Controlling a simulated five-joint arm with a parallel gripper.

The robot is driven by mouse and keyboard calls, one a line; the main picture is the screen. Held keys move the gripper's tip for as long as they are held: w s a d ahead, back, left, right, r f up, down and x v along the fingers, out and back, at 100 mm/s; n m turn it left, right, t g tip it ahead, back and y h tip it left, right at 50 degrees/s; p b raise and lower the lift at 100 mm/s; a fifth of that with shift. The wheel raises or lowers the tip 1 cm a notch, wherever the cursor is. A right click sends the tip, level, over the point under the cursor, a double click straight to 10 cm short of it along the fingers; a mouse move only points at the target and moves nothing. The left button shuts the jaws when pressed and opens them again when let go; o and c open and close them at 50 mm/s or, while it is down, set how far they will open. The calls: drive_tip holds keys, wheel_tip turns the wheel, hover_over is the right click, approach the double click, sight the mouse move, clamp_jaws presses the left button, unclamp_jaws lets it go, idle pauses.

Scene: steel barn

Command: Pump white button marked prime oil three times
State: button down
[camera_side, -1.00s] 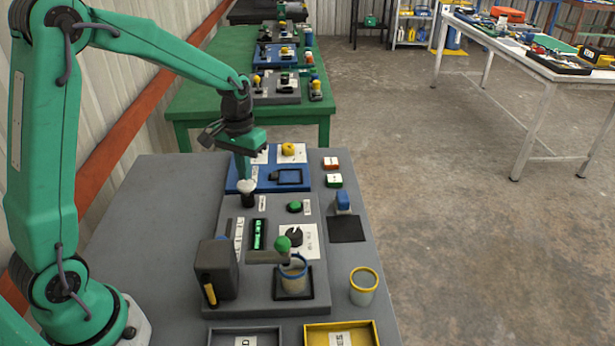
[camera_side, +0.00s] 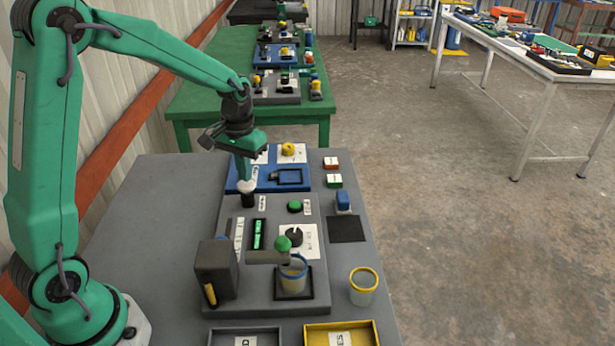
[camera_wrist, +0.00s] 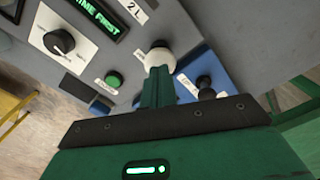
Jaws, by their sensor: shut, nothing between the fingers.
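The white button (camera_side: 246,186) is a round white cap on a short black post at the back left of the grey panel. It also shows in the wrist view (camera_wrist: 160,58), just beyond my fingertips. My gripper (camera_side: 243,176) is shut and empty, pointing down with its fingertips at the top of the white cap. In the wrist view my green fingers (camera_wrist: 157,80) overlap the near edge of the cap. They look to be touching or nearly touching it; the exact gap cannot be told. The label by the button is not readable here.
The grey panel holds a green-lit display (camera_wrist: 97,18) reading "...ME FIRST", a green button (camera_wrist: 113,79) and a black dial (camera_wrist: 59,42). A blue panel (camera_side: 276,186) lies behind. A clear cup (camera_side: 293,278) stands under the spout, and a yellow-rimmed cup (camera_side: 363,291) stands at right.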

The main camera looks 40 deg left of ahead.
drive_tip(key=shift+f, duration=1.3)
idle(0.5)
idle(0.4)
drive_tip(key=shift+r, duration=3.75)
drive_tip(key=shift+s+d+r, duration=0.15)
drive_tip(key=shift+s+r, duration=0.1)
drive_tip(key=shift+r, duration=0.1)
drive_tip(key=s+d+r+m+t, duration=0.1)
drive_tip(key=s+d+r+t, duration=0.1)
drive_tip(key=s, duration=0.7)
drive_tip(key=s+d+r+m+t, duration=0.2)
drive_tip(key=s+r, duration=0.4)
drive_tip(key=s, duration=0.4)
drive_tip(key=shift+d+t, duration=0.8)
drive_tip(key=shift+d, duration=0.4)
